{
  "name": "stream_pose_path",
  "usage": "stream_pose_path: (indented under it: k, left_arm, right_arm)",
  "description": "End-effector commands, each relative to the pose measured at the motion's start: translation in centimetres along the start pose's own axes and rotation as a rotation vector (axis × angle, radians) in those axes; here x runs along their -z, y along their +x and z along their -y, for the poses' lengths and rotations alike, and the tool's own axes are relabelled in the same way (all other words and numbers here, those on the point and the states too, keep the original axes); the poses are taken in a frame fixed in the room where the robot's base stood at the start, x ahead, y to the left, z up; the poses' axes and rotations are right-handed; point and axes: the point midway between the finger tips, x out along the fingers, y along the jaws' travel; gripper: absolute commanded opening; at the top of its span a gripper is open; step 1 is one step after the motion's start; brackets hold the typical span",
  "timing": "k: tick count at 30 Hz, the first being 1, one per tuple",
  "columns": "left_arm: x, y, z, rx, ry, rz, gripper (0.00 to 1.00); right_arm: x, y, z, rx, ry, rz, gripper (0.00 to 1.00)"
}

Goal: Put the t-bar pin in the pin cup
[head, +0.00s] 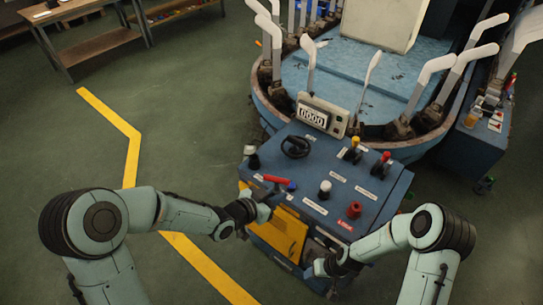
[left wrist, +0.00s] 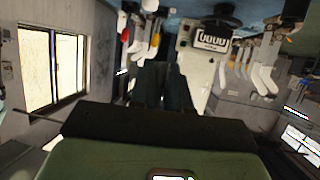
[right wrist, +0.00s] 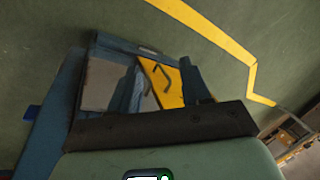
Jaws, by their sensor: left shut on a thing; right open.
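A short red bar (head: 277,179), which looks like the t-bar pin's handle, shows at the left end of the blue console top. My left gripper (head: 270,194) is shut at this bar; the grip itself is too small to see clearly. A small blue piece (head: 292,185) is at the bar's right end; I cannot tell if it belongs to it. A red round cup-like part (head: 354,209) stands on the console's right front, possibly the pin cup. My right gripper (head: 322,268) is open and empty by the console's front; its fingers also show in the right wrist view (right wrist: 163,88).
The console (head: 318,177) carries a black ring, a white-topped knob (head: 325,187) and yellow and red levers. A yellow panel (head: 285,236) is on its front. Behind stands a round machine with white sock forms (head: 436,68).

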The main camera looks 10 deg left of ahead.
Motion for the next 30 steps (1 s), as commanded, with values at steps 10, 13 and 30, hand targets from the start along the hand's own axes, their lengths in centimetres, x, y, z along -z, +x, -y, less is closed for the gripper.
stream_pose_path:
  k: [10, 13, 30]
  left_arm:
    - [0.1, 0.0, 0.0, 0.001, 0.000, -0.002, 0.00]
    - [0.1, 0.0, 0.0, 0.001, 0.000, -0.002, 0.00]
    - [0.0, 0.0, 0.0, 0.001, 0.000, -0.002, 0.00]
  right_arm:
    - [15.1, -13.1, 7.7, -0.042, -0.648, -0.034, 0.48]
    - [17.4, -17.9, 10.4, -0.062, -0.807, -0.037, 0.48]
    - [16.1, -41.7, 26.2, -0.255, -1.421, 0.075, 0.48]
